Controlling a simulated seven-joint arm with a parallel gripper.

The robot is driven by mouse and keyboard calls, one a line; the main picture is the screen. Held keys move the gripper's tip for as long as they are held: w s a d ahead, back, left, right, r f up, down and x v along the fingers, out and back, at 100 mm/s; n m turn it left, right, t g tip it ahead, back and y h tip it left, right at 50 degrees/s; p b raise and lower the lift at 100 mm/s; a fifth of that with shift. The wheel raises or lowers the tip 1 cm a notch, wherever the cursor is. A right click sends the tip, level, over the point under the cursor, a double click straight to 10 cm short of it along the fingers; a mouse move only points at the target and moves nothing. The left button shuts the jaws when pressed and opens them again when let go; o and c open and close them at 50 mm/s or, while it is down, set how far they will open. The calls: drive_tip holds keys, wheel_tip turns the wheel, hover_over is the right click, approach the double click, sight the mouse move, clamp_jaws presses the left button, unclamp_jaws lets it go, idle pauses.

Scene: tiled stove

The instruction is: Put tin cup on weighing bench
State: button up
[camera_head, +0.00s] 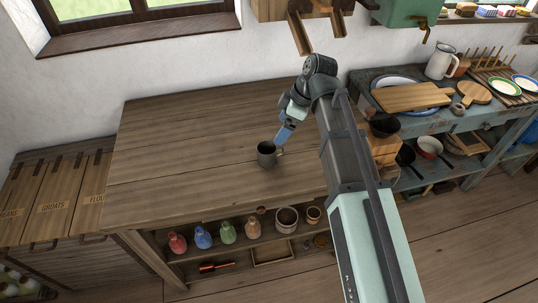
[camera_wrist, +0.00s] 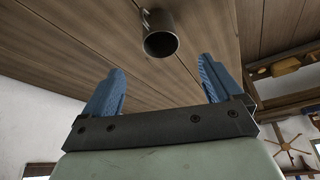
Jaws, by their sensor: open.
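The tin cup (camera_head: 267,154) is a small dark grey metal cup standing upright on the wooden bench top (camera_head: 180,140). The gripper is open and empty. No weighing scale or label shows that marks the bench as the weighing bench.
A blue worn table (camera_head: 440,120) at right holds boards, plates and a white jug (camera_head: 440,62). Labelled wooden bins (camera_head: 55,200) stand at left. Several coloured bottles (camera_head: 203,237) and pots sit on the shelf below the bench top. Most of the bench top is clear.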

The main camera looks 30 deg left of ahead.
sight(267, 151)
drive_tip(key=shift+x, duration=6.6)
drive_tip(key=c, duration=1.1)
drive_tip(key=shift+r, duration=0.15)
drive_tip(key=shift+c, duration=0.2)
